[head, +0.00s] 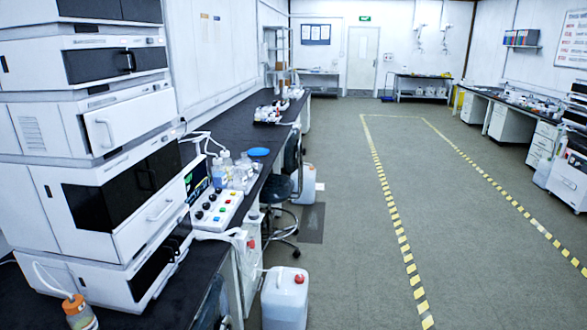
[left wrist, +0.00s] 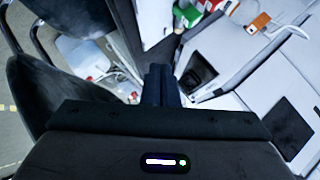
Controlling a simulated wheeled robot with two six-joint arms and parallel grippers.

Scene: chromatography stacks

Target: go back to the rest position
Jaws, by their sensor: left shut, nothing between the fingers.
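My left gripper (left wrist: 160,84) shows in the left wrist view, its two dark fingers together with nothing between them. A dark chair back (left wrist: 55,88) is to its left. White instrument housings (left wrist: 235,65) are to its right and beyond. Neither gripper shows in the head view. The chromatography stack (head: 100,130) stands at the left of the head view, white modules with dark front panels on a black bench (head: 225,130). A bottle with an orange cap (head: 78,312) stands at the lower left.
A control box with buttons (head: 217,210) and small bottles stand beside the stack. A dark stool (head: 275,187) and a white jerrycan with a red cap (head: 285,298) stand by the bench. Another bench stands at the right.

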